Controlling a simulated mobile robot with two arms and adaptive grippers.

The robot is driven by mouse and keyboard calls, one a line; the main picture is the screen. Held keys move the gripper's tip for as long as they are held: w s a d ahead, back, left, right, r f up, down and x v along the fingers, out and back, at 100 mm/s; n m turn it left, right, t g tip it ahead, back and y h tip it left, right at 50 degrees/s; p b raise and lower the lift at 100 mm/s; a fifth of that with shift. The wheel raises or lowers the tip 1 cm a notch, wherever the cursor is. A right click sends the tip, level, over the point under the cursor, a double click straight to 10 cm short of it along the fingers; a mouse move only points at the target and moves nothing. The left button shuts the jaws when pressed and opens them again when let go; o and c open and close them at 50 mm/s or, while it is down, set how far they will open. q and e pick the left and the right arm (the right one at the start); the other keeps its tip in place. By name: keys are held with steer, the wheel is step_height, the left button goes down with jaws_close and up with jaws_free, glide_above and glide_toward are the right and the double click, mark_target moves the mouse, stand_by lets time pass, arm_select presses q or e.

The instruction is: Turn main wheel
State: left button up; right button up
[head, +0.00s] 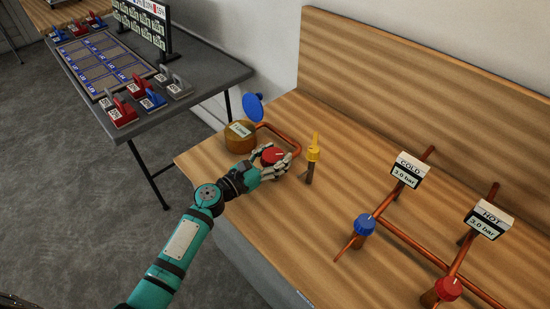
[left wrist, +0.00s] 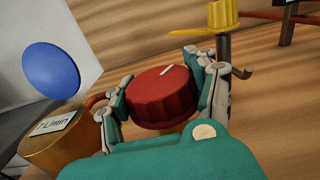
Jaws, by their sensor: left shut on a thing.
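The main wheel is a red ribbed knob with a white mark on top. It shows in the left wrist view (left wrist: 162,97) and in the head view (head: 271,156) on the wooden bench. My left gripper (head: 280,163) has its fingers around the knob on both sides; in the left wrist view (left wrist: 163,90) they are shut on it. The white mark points up and to the right in the left wrist view. The fingers hide part of the knob's sides. My right gripper is not in view.
A brass meter (head: 240,138) with a blue lid (head: 253,107) stands left of the knob. A yellow-handled valve (head: 313,150) stands close at right. Copper pipes with a blue knob (head: 364,225) and red knob (head: 447,288) lie farther right. A grey table (head: 195,72) stands at left.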

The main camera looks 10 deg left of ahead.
arm_select(q)
steer(key=m+g+h+b, duration=0.2)
steer(key=g, duration=0.1)
steer(key=m+g+h+b, duration=0.3)
steer(key=shift+f+h, duration=0.2)
steer(key=shift+h, duration=0.1)
steer(key=shift+s+d+r+m+g+h+b, duration=0.1)
steer(key=shift+m+g+h+b, duration=0.3)
steer(key=shift+m+g+b, duration=0.35)
steer(key=shift+s+r+m+g+h+b, duration=0.1)
steer(key=shift+m+g+h+b, duration=0.4)
steer(key=shift+g, duration=0.45)
steer(key=o, duration=1.2)
steer(key=v, duration=1.2)
steer(key=shift+r, duration=0.15)
